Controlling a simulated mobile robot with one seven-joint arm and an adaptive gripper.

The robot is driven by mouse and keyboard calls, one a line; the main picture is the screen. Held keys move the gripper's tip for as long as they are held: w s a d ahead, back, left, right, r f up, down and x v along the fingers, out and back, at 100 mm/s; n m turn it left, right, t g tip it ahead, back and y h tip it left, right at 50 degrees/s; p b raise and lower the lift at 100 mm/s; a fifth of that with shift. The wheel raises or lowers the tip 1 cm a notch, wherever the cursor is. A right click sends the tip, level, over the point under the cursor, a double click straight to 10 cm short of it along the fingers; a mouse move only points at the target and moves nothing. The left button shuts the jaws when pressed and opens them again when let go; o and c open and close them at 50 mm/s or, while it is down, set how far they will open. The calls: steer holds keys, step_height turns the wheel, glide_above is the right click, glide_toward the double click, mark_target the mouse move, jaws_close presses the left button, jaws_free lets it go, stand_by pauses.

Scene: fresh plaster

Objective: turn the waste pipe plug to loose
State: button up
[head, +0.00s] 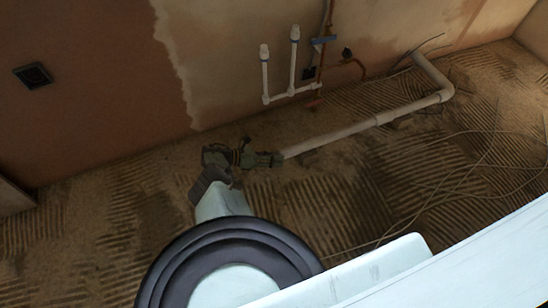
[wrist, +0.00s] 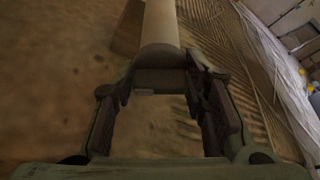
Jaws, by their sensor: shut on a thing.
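The waste pipe (head: 345,132) is a pale pipe lying low over the floor, and its near end is at my gripper (head: 274,159). In the wrist view the pipe (wrist: 161,25) comes down from the top between my fingers. The plug (wrist: 160,80) is the darker, brownish round end piece of the pipe. My gripper (wrist: 160,88) has one finger on each side of the plug and is shut on it. In the head view the plug is hidden by my fingers. Whether the plug is loose or tight cannot be told.
A plastered wall stands behind, with white upright pipes (head: 265,75) and copper pipework (head: 352,64). A dark wall box (head: 33,75) is at the left. Loose cables (head: 455,190) cross the ridged floor (head: 110,215) at the right. The floor left of the gripper is clear.

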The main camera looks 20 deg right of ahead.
steer(key=o, duration=1.1)
steer(key=shift+a, duration=0.1)
steer(key=v, duration=1.2)
